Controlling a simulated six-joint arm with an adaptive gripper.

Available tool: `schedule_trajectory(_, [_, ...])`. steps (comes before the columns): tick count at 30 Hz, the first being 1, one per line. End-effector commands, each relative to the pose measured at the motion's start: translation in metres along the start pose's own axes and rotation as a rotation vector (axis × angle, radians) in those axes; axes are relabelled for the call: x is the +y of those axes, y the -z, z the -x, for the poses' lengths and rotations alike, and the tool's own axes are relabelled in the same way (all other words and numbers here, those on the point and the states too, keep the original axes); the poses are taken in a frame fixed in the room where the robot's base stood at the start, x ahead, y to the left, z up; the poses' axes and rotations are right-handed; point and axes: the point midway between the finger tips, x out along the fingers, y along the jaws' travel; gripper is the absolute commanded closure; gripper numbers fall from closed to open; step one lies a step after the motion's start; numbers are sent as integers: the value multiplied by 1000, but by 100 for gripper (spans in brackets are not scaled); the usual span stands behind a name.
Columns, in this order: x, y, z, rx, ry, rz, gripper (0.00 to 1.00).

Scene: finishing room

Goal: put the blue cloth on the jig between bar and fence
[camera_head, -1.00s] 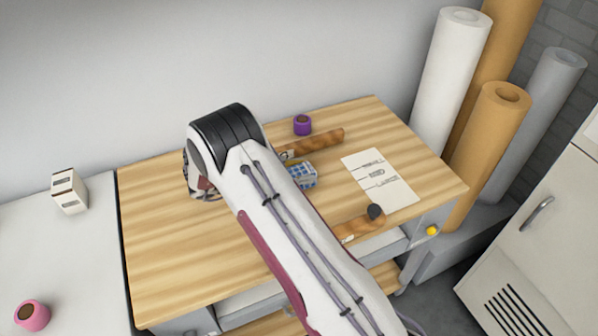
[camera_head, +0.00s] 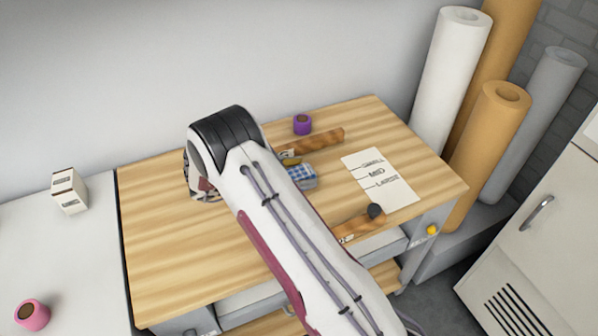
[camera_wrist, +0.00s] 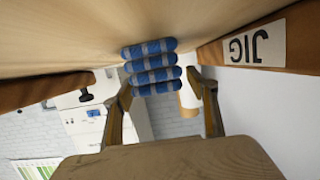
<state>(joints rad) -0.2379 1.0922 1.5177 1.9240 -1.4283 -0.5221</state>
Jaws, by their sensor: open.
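The blue checked cloth (camera_head: 303,171) lies on the wooden table between two brown wooden pieces. In the wrist view it shows as blue striped rolls (camera_wrist: 152,66). One piece (camera_head: 325,140) is behind it; the other piece (camera_head: 358,226), with a dark knob, is in front. In the wrist view, a rail marked JIG (camera_wrist: 290,48) is at the right and the knobbed piece (camera_wrist: 35,91) at the left. Which is bar or fence I cannot tell. My gripper (camera_wrist: 160,84) is open, its fingers either side of the cloth. My arm hides much of the jig.
A card (camera_head: 379,181) with size words lies right of the cloth. A purple roll (camera_head: 302,125) stands at the table's back. A patterned item (camera_head: 199,178) is partly hidden behind my arm. Tall rolls (camera_head: 452,78) stand beyond the right edge.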

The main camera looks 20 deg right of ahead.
Motion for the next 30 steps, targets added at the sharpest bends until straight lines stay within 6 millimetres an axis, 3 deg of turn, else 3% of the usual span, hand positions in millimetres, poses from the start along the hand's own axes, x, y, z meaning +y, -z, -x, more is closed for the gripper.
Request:
schedule_trajectory(5, [0, 3, 2, 0, 1, -1, 42])
schedule_trajectory(11, [-1, 3, 20, 1, 3, 0, 42])
schedule_trajectory(30, [0, 2, 108, 0, 1, 0, 42])
